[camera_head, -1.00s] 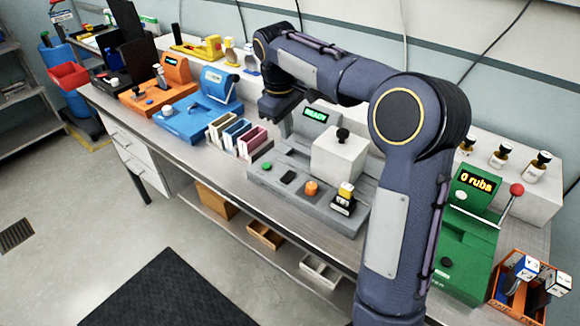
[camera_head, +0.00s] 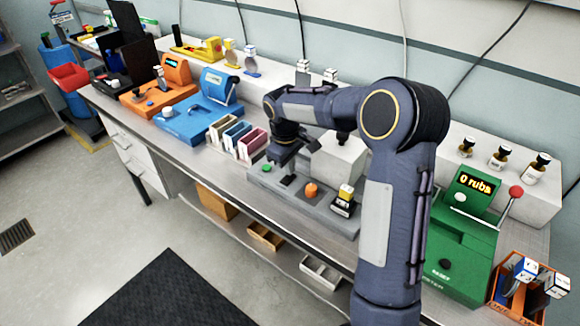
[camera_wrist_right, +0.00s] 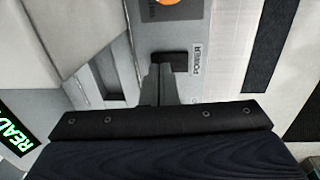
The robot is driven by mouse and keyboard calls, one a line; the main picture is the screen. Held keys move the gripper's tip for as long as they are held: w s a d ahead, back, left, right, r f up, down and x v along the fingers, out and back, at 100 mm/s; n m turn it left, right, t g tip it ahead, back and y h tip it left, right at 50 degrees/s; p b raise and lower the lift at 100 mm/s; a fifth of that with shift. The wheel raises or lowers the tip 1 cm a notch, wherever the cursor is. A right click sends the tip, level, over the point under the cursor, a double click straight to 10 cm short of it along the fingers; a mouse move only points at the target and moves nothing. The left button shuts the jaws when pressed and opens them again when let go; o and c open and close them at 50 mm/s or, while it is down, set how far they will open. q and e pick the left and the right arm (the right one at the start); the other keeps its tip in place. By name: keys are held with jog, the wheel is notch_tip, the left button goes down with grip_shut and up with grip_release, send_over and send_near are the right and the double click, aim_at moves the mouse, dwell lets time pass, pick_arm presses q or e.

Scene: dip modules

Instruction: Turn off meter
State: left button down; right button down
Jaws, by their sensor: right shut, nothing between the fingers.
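The meter is a grey device (camera_head: 330,218) on the bench. Its top carries a green button (camera_head: 267,168), a black switch (camera_head: 287,179) and an orange knob (camera_head: 311,190). In the right wrist view the black switch (camera_wrist_right: 176,58) sits beside a label that seems to read POWER (camera_wrist_right: 196,60), and a green READY display (camera_wrist_right: 15,138) shows at the left edge. My right gripper (camera_head: 280,162) is shut and empty, low over the meter. In the wrist view its fingertips (camera_wrist_right: 162,72) reach the switch's edge; I cannot tell whether they touch. My left gripper is out of view.
A stamp (camera_head: 345,200) stands on the meter's right end. Several coloured trays (camera_head: 238,138) and a blue device (camera_head: 195,115) stand to the left. A green machine (camera_head: 462,235) reading 0 rubs and an orange box (camera_head: 505,292) of stamps stand to the right.

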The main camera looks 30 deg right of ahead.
jog(key=shift+f, duration=0.5)
jog(key=shift+d+f, duration=0.15)
jog(key=shift+f, duration=0.1)
jog(key=shift+s+a+f, duration=0.1)
jog(key=shift+s+a, duration=0.1)
jog(key=shift+a, duration=0.3)
jog(key=shift+s+a, duration=0.15)
jog(key=shift+a, duration=0.15)
jog(key=shift+r, duration=0.2)
